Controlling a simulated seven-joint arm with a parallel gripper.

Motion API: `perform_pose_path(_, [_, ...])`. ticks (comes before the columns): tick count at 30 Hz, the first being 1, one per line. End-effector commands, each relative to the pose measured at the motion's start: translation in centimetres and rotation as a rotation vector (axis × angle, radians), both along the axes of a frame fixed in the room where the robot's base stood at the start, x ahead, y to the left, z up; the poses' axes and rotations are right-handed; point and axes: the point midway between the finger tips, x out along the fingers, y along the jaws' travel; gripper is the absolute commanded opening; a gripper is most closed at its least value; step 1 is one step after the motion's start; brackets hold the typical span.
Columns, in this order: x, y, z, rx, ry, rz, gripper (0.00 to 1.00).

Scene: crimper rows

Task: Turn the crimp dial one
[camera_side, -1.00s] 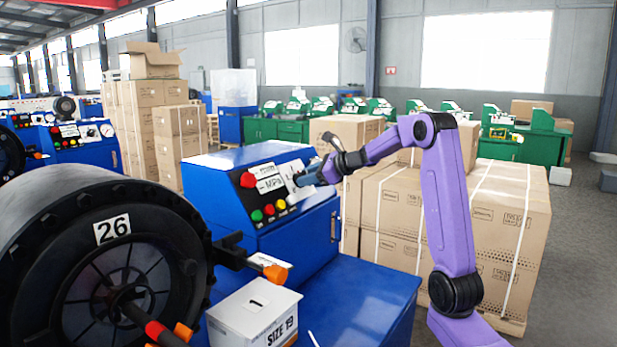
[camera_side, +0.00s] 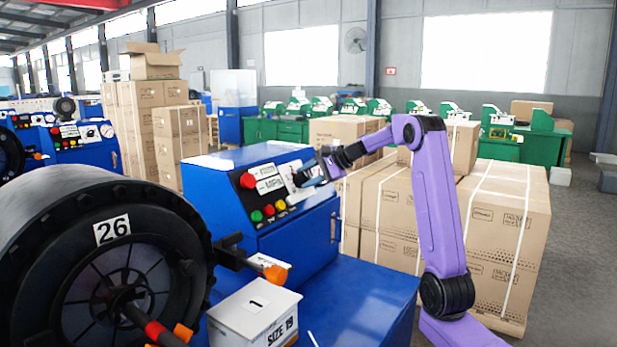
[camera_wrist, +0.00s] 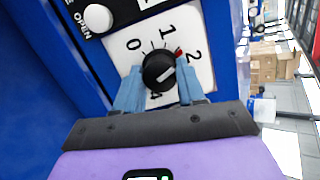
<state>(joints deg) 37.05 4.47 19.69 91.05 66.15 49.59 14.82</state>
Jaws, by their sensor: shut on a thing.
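The crimp dial is a round black knob (camera_wrist: 158,71) on a white plate (camera_wrist: 200,62) printed with 0, 1, 2 and 4 in the wrist view. A short white line on the knob slants up to the right, and a small red mark sits by the 2. My gripper (camera_wrist: 160,86) is shut on the knob, one pale blue finger on each side. In the side view my gripper (camera_side: 311,176) is at the sloping panel of the blue machine (camera_side: 262,205). The knob is mostly hidden by the fingers there.
A red button (camera_side: 248,181) and several coloured buttons (camera_side: 268,210) are left of the dial. A black reel (camera_side: 105,265) marked 26 and a white SIZE 19 box (camera_side: 254,312) stand in front. Stacked cartons (camera_side: 490,225) stand behind my arm.

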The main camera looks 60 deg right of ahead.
Motion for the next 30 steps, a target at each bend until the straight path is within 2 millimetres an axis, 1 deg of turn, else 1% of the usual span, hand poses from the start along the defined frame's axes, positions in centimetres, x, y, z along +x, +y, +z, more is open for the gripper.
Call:
perform_pose_path(6, [-0.01, -0.07, 0.02, -0.172, 0.001, 0.114, 0.09])
perform_pose_path(15, [0.04, -0.03, 0.08, -0.384, 0.0, 0.256, 0.09])
perform_pose_path(24, [0.04, -0.04, 0.09, -0.521, 0.002, 0.346, 0.09])
perform_pose_path(30, [0.06, -0.03, 0.11, -0.562, 0.001, 0.374, 0.09])
